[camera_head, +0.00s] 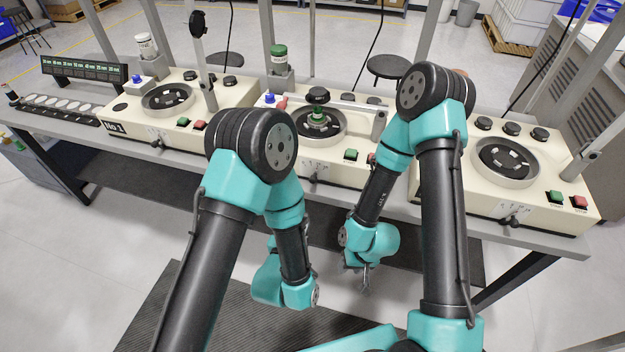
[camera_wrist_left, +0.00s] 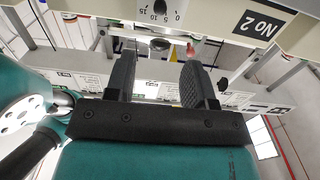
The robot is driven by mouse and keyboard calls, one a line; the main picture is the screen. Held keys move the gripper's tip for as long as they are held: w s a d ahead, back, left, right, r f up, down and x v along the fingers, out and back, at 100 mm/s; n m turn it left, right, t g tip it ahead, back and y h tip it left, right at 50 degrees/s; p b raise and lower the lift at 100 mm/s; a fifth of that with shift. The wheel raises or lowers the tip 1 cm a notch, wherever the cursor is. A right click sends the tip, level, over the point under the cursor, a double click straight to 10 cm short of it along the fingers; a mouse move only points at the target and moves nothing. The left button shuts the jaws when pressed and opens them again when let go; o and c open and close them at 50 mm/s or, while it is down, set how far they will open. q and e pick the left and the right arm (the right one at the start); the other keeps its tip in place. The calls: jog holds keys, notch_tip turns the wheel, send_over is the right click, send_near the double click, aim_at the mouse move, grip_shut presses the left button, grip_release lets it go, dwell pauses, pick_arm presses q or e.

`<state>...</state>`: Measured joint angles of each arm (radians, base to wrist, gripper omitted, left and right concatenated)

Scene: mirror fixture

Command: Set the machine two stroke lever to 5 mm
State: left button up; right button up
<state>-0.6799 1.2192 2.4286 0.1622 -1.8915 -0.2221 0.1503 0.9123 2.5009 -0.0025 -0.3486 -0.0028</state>
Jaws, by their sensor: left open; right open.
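Machine two (camera_head: 300,148) is the middle cream machine in the head view. Its stroke lever (camera_head: 314,180) is a small dark knob on the front face, below a white scale plate. A dark knob (camera_wrist_left: 160,44) shows just below the plate, in line with the gap between my left fingers. My left gripper (camera_wrist_left: 158,62) is open and empty; my arm hides it in the head view. My right gripper (camera_head: 365,281) is open and empty, low in front of the bench.
Machine one (camera_head: 150,122) is on the left and another similar machine (camera_head: 468,185) on the right. Green and red buttons sit on the machines' front edges. Below the bench front is open floor with a dark mat (camera_head: 160,290).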

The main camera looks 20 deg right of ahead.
aim_at(312, 182)
pick_arm(q)
jog(key=x, duration=1.7)
jog(key=shift+a, duration=0.15)
jog(key=shift+c, duration=0.3)
jog(key=c, duration=0.8)
jog(key=shift+w+a+n, duration=0.15)
jog(key=shift+a+n, duration=0.1)
jog(key=shift+n, duration=0.8)
jog(key=shift+w+a+n, duration=0.15)
jog(key=shift+a+n, duration=0.15)
jog(key=shift+n, duration=0.75)
jog(key=shift+c, duration=0.2)
jog(key=o, duration=0.9)
jog(key=shift+s, duration=0.1)
jog(key=v, duration=1.7)
